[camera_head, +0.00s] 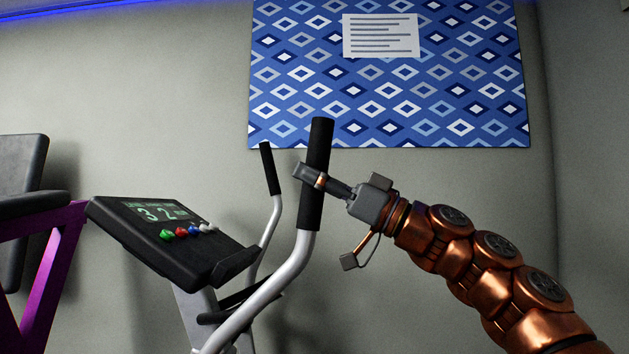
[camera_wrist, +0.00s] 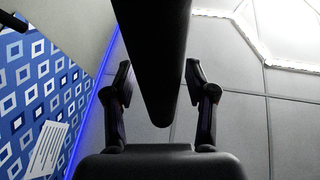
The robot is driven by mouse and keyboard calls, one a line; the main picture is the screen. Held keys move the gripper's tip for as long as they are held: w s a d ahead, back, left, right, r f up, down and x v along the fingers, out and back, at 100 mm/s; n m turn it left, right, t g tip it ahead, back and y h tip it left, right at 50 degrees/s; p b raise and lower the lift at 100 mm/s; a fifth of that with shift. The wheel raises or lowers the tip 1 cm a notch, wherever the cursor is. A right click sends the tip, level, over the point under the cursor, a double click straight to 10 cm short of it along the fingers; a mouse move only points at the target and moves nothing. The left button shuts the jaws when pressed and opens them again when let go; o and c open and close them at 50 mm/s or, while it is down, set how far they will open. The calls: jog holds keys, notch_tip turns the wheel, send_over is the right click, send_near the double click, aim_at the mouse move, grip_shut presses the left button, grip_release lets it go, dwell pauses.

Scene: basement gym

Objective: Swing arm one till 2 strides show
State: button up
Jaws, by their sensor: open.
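The exercise machine has two swing arms. The nearer arm's black grip (camera_head: 318,150) tops a silver bar (camera_head: 275,290); the farther arm's grip (camera_head: 270,168) is to its left. My gripper (camera_head: 312,176) is at the nearer grip, with one finger across its front. In the wrist view, my gripper (camera_wrist: 158,85) is open with a finger on each side of the black grip (camera_wrist: 152,45), and gaps show on both sides. The console (camera_head: 130,245) has a screen (camera_head: 160,211) with large digits that look like 3 and 2; the smaller text is unreadable.
Green, red, blue and pale buttons (camera_head: 187,232) sit below the screen. A purple-framed bench (camera_head: 45,265) with black pads stands at the left. A blue patterned panel (camera_head: 390,110) with a white sheet (camera_head: 381,36) hangs on the wall behind.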

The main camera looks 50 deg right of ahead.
aim_at(315, 128)
notch_tip(315, 128, up, 7)
jog(key=shift+d+r, duration=0.1)
jog(key=shift+r, duration=1.15)
jog(key=shift+r, duration=0.1)
